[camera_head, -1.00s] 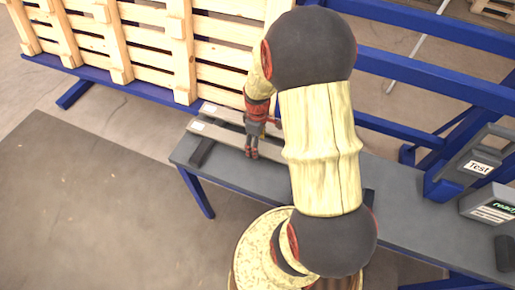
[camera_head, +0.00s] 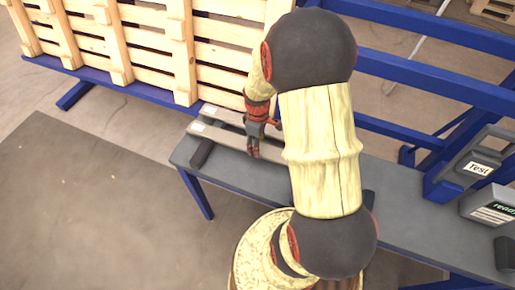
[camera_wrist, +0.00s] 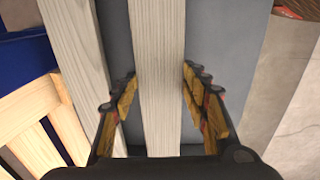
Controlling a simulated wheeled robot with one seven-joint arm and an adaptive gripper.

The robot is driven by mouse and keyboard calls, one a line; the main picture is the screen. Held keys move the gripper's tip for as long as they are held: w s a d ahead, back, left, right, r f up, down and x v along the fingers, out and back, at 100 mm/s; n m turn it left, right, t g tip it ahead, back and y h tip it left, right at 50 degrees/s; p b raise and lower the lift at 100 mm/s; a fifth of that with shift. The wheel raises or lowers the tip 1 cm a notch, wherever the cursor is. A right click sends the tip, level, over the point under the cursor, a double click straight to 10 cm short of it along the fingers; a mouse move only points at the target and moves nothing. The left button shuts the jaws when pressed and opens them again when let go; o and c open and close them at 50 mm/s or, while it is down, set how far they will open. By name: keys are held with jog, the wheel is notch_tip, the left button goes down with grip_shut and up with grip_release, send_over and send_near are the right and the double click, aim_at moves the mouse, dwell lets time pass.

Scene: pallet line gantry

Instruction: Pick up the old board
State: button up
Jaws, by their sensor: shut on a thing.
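Two greyish, weathered boards lie side by side on the workbench. The nearer one, which I take as the old board (camera_wrist: 161,60), runs between my fingers in the wrist view; in the head view the same board (camera_head: 222,137) is partly hidden by my gripper. The second board (camera_wrist: 82,45) lies parallel, just left of it in the wrist view. My gripper (camera_wrist: 160,76) is shut on the nearer board, one finger at each long edge. In the head view my gripper (camera_head: 254,148) points down at the bench. My arm hides the boards' right ends.
A wooden pallet (camera_head: 180,50) stands behind on a blue frame.

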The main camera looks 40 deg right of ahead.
jog(key=shift+c, duration=0.5)
jog(key=shift+r, duration=0.5)
notch_tip(320, 180, up, 2)
jog(key=shift+r+p, duration=0.15)
jog(key=shift+p, duration=0.4)
jog(key=s+r+p, duration=0.4)
jog(key=s+r, duration=0.5)
jog(key=s, duration=0.5)
jog(key=shift+a+r, duration=0.3)
jog(key=shift+r, duration=0.05)
jog(key=shift+w, duration=0.1)
